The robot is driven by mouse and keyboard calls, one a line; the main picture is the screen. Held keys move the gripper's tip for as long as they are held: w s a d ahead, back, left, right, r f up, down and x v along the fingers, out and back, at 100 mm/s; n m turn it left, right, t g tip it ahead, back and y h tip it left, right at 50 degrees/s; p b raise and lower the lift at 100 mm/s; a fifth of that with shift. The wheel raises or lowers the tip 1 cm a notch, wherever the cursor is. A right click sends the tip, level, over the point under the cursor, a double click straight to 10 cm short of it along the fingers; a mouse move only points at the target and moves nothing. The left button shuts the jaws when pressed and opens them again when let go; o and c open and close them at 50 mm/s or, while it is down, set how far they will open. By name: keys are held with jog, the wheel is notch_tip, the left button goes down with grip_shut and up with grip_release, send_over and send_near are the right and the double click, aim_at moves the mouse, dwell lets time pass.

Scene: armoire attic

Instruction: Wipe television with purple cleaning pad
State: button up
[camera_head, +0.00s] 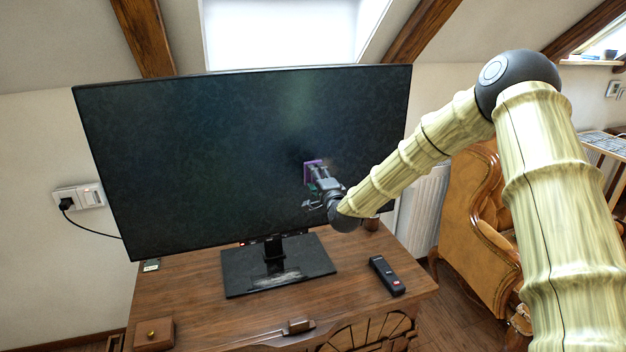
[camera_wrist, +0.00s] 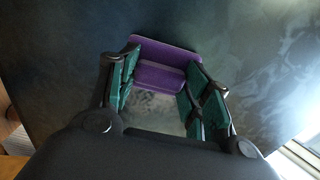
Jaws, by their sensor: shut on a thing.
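The television (camera_head: 220,150) is a large dark flat screen on a black stand on a wooden cabinet. Its surface looks mottled and smudged, and it fills the background of the wrist view (camera_wrist: 270,80). My gripper (camera_head: 317,182) is in front of the lower right part of the screen. It is shut on the purple cleaning pad (camera_head: 308,174), which faces the screen. In the wrist view the pad (camera_wrist: 163,76) sits between the two green-lined fingers. The pad is at or very close to the screen; I cannot tell whether it touches.
A black remote (camera_head: 387,275) lies on the wooden cabinet (camera_head: 200,300), right of the television stand (camera_head: 290,265). A small dark cup-like object (camera_head: 371,223) stands behind. A leather armchair (camera_head: 470,220) is at the right. A cable runs from the wall socket (camera_head: 80,197) behind the television.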

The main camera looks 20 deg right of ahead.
jog(key=shift+w+d+b, duration=0.15)
jog(key=shift+d+b, duration=0.5)
jog(key=shift+d, duration=2.35)
jog(key=shift+d, duration=0.15)
jog(key=shift+w+d+b, duration=0.15)
jog(key=shift+d+b, duration=0.45)
jog(key=shift+d, duration=1.05)
